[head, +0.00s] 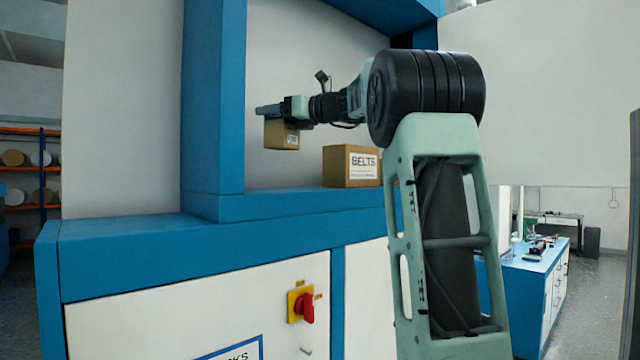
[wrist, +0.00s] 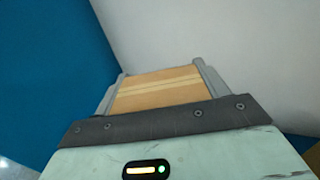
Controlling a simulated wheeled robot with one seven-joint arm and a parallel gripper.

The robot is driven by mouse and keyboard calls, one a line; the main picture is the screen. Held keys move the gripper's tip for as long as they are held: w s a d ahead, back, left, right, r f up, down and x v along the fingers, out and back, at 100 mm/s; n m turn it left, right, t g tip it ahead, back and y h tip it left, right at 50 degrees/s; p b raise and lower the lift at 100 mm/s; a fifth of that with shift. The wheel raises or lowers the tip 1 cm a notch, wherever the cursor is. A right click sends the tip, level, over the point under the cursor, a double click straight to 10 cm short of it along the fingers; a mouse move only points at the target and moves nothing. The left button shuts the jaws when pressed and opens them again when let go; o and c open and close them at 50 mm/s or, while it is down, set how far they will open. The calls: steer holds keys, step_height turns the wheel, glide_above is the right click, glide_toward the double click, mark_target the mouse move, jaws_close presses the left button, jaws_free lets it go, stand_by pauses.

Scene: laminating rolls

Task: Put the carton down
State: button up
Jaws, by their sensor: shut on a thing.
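A small brown carton (head: 281,135) with a small label hangs in my gripper (head: 268,112) in the head view. It is in front of the white back wall of the blue-framed recess, above the ledge and apart from it. In the wrist view the carton's taped top (wrist: 158,90) shows between the two grey fingers of my gripper (wrist: 159,78), which press on its sides. The carton's underside is hidden in the wrist view.
A blue post (head: 213,100) rises to the left. The ledge between post and BELTS carton is clear. A red switch (head: 304,306) juts from the front panel.

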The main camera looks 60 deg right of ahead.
mark_target(277, 149)
step_height(277, 149, down, 10)
steer(key=shift+r+p, duration=0.2)
steer(key=shift+p, duration=0.85)
steer(key=shift+f, duration=0.1)
steer(key=o, duration=1.2)
steer(key=s+b, duration=0.1)
steer(key=s, duration=0.2)
steer(key=s+d+b, duration=0.1)
steer(key=s+b, duration=0.1)
steer(key=s, duration=0.2)
steer(key=s+b, duration=0.2)
steer(key=s, duration=0.1)
steer(key=shift+s+d, duration=0.3)
steer(key=shift+d, duration=0.05)
steer(key=shift+s+d, duration=0.1)
steer(key=shift+s, duration=0.55)
